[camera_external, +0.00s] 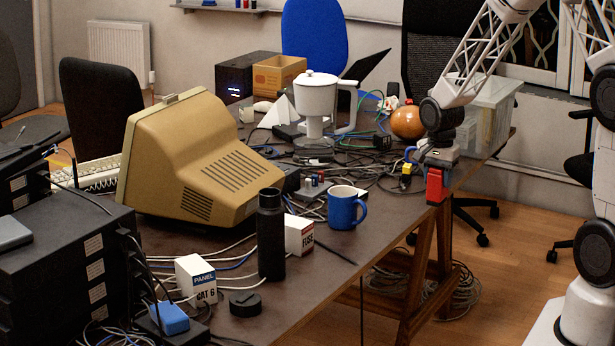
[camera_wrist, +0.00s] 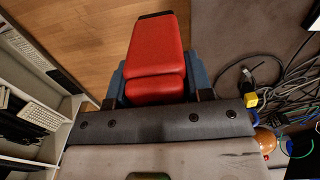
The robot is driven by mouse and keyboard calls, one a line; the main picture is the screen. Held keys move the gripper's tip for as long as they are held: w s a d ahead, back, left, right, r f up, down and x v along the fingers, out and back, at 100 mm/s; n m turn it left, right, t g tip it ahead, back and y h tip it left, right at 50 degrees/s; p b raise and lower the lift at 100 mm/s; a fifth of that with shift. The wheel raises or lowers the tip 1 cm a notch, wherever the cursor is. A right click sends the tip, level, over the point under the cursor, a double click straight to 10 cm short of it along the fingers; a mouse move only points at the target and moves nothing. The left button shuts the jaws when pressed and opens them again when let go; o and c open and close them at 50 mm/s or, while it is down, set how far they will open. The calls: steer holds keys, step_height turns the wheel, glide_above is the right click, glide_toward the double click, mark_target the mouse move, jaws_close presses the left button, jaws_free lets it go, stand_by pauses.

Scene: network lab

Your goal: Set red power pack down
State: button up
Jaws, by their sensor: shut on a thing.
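The red power pack (camera_external: 436,186) is held in my gripper (camera_external: 437,172) near the right edge of the table (camera_external: 345,240) in the external view. It hangs below the gripper, and the floor shows behind its lower part. In the wrist view the red power pack (camera_wrist: 157,55) sits between the two blue-grey fingers of my gripper (camera_wrist: 155,88), which are shut on it. Wooden floor and a strip of dark tabletop (camera_wrist: 225,40) show beyond it. I cannot tell exactly how high it is above the table's level.
Tangled cables (camera_external: 370,165) with a yellow connector (camera_external: 405,181) lie left of my gripper. A blue mug (camera_external: 345,208), a dark bottle (camera_external: 271,235) and a FUSE box (camera_external: 299,235) stand nearer the front. A clear bin (camera_external: 485,115) stands behind. Some tabletop right of the mug is bare.

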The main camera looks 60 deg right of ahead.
steer(key=w+d, duration=0.3)
steer(key=w, duration=0.4)
steer(key=w+d+f, duration=0.1)
steer(key=w+d, duration=0.2)
steer(key=w, duration=0.4)
steer(key=shift+w+d+f, duration=0.2)
steer(key=shift+w+d, duration=0.1)
steer(key=shift+d, duration=0.05)
stand_by(0.3)
steer(key=shift+f, duration=1.75)
steer(key=shift+f, duration=0.2)
steer(key=o, duration=1.2)
steer(key=shift+c, duration=0.2)
steer(key=shift+r, duration=0.15)
step_height(320, 180, up, 12)
